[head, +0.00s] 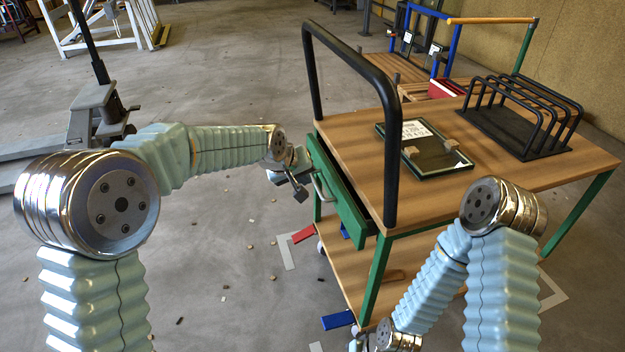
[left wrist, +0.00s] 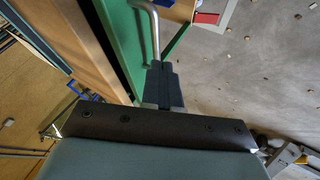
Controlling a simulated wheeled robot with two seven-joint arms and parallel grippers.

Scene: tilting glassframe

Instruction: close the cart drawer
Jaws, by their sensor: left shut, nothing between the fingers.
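The cart (head: 450,208) has a wooden top and green legs. Its green drawer (head: 343,200) stands out a little from the cart's left side, with a dark gap behind its front. The drawer front also shows in the left wrist view (left wrist: 122,35). A silver bar handle (head: 319,188) is on the front, and it also shows in the left wrist view (left wrist: 151,28). My left gripper (head: 299,188) is shut and empty, just outside the drawer front beside the handle; its fingers (left wrist: 162,80) appear close to the handle's end, contact unclear. My right gripper is not visible.
A black push bar (head: 391,150) rises at the cart's near end. A glass frame (head: 425,148) and a black rack (head: 515,125) are on the top. Small chips and a red block (head: 303,234) lie below. Floor left of the drawer is mostly open.

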